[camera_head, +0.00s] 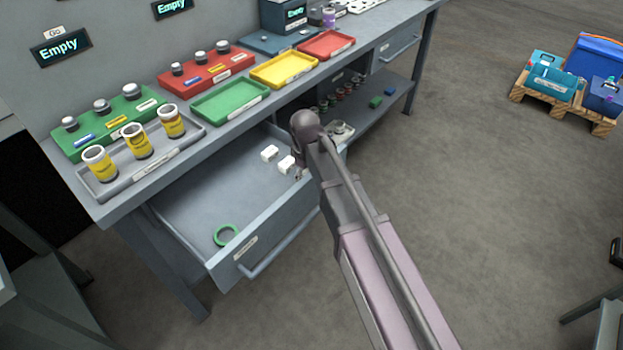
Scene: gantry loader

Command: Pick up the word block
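Two small white blocks lie in the open grey drawer (190,195) under the workbench. One white block (269,153) lies farther back, and the other white block (286,164) lies nearer my arm. I cannot read any word on either, so I cannot tell which is the word block. My arm reaches in from the lower right, and its rounded end joint is over the drawer's right side. Only a small dark part of my gripper (298,174) seems to show beside the nearer block. The rest is hidden behind my arm, and its fingers cannot be made out.
A green ring (227,235) lies at the drawer's front. The bench top holds a grey tray (120,193) with yellow cans, plus green (230,103), yellow (284,71) and red (327,45) trays. A lower shelf (375,112) holds small parts. Floor to the right is clear up to a loaded pallet (560,104).

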